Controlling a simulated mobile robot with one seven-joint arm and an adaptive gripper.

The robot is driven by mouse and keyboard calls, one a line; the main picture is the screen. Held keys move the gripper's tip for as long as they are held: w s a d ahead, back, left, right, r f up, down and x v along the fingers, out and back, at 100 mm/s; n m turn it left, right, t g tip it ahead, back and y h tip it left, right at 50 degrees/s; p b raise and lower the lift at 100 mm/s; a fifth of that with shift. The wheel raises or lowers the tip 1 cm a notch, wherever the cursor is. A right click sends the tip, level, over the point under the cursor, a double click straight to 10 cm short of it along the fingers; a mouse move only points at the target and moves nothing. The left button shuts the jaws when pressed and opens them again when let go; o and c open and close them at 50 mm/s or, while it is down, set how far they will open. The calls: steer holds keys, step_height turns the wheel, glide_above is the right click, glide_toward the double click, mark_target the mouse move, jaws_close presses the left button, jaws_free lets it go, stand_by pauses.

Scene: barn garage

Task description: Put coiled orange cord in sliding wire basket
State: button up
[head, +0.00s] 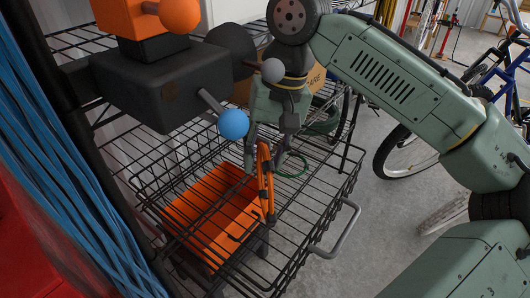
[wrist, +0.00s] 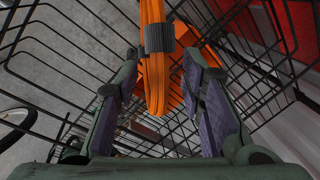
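The coiled orange cord (head: 265,185) is a narrow upright bundle with a dark band, seen in the wrist view (wrist: 153,75). The black sliding wire basket (head: 308,212) is below it, with a grey handle at the right front; its wires also show in the wrist view (wrist: 62,75). My gripper (head: 266,165) points down over the basket. In the wrist view its two fingers (wrist: 162,75) are wide apart, with the cord between them and gaps on both sides. I cannot tell whether the cord's lower end touches the basket wires.
An orange bin (head: 212,215) sits at the left of the basket area. A dark machine with orange and blue knobs (head: 150,85) stands on the rack above left. Blue cords (head: 60,170) hang at far left. A bicycle (head: 405,150) stands right, on open concrete floor.

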step_height(320, 180, up, 12)
steer(key=d, duration=0.2)
steer(key=shift+w+d+r+p, duration=0.15)
steer(key=shift+p, duration=0.2)
steer(key=shift+c, duration=0.3)
stand_by(0.9)
